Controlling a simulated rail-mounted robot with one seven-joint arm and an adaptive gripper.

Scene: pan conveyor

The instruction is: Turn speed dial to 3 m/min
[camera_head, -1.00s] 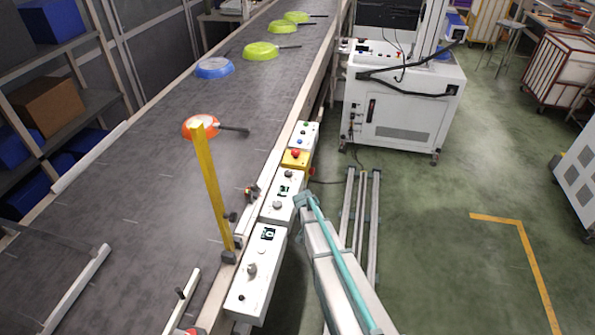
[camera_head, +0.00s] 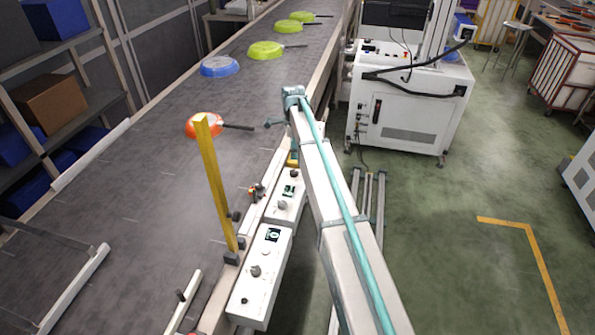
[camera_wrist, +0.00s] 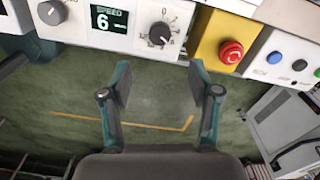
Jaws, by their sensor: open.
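The speed dial (camera_wrist: 159,34) is a dark round knob with a numbered scale on a white panel, at the top of the wrist view. Its pointer is too small to read surely. The display (camera_wrist: 109,20) left of it shows "SPEED" and a 6; it also shows small in the head view (camera_head: 289,190). My gripper (camera_wrist: 161,85) is open and empty, its two teal fingers apart over the floor in the picture, below the dial and not around it. In the head view my arm reaches over the panels and mostly hides the gripper.
A red emergency stop (camera_wrist: 231,52) on a yellow box sits right of the dial. Blue and green buttons (camera_wrist: 274,57) are further right; another knob (camera_wrist: 52,12) is left. The conveyor (camera_head: 150,190) carries several pans, and a yellow post (camera_head: 213,185) stands beside the panels.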

